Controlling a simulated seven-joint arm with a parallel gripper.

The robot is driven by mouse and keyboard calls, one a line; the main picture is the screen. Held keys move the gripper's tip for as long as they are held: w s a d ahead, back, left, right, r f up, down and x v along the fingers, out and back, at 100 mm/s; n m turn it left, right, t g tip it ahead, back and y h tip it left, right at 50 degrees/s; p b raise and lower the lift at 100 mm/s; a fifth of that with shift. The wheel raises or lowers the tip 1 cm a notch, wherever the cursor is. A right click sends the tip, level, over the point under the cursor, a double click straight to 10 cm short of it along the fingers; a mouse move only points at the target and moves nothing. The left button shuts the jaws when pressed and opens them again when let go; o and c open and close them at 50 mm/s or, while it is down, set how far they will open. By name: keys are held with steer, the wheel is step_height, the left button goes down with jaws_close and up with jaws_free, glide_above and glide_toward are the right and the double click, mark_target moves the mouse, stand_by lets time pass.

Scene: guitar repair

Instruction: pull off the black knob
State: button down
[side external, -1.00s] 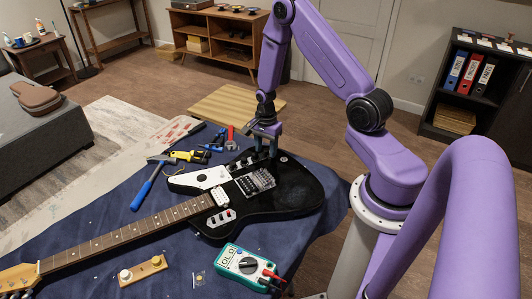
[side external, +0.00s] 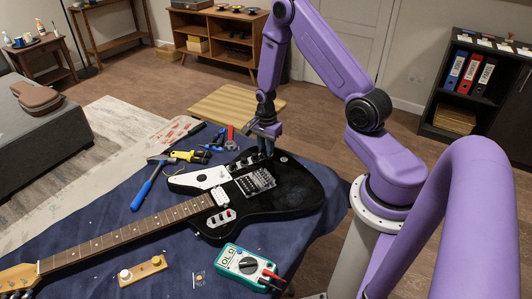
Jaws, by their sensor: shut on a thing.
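The black electric guitar (side external: 292,195) lies on the blue cloth, its neck pointing to the lower left. My gripper (side external: 265,150) points down at the far edge of the guitar body, beside the white pickguard (side external: 200,179) and the metal bridge (side external: 255,182). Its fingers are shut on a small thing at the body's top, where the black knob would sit. The fingers mostly hide the knob, and I cannot tell whether it is still seated on its shaft.
Bare blue cloth (side external: 95,215) is left of the neck.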

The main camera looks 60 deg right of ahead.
steer(key=shift+r, duration=0.1)
steer(key=shift+r, duration=2.85)
